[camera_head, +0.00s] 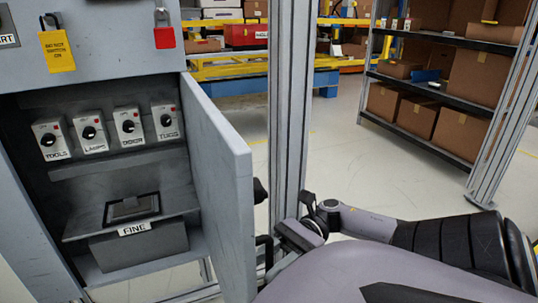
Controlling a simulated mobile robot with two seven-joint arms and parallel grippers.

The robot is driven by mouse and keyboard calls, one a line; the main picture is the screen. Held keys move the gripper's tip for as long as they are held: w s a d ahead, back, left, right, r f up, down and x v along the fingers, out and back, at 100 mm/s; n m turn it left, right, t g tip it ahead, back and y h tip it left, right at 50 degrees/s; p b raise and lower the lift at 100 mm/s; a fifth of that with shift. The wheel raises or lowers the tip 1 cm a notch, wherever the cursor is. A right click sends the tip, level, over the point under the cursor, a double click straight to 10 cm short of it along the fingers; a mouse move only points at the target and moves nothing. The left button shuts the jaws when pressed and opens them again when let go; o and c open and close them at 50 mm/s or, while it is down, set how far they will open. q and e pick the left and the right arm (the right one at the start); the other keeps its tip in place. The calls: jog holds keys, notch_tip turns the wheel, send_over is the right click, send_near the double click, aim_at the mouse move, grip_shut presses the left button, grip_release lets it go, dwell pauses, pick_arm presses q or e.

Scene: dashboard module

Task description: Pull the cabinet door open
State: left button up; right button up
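The grey cabinet door (222,190) stands swung out from the right side of the cabinet (110,50), and the inside is in full view. A dark piece (260,190), possibly the handle, shows just beyond the door edge. My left gripper is out of view.
A yellow tag (57,50) and a red padlock (164,36) hang on the cabinet front above the opening. A metal post (290,110) rises behind my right gripper. A shelf with cardboard boxes (408,112) stands at the back right, with clear floor before it.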

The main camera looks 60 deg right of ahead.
jog(key=shift+d, duration=0.1)
jog(key=v, duration=0.7)
jog(key=shift+s, duration=0.1)
dwell(0.6)
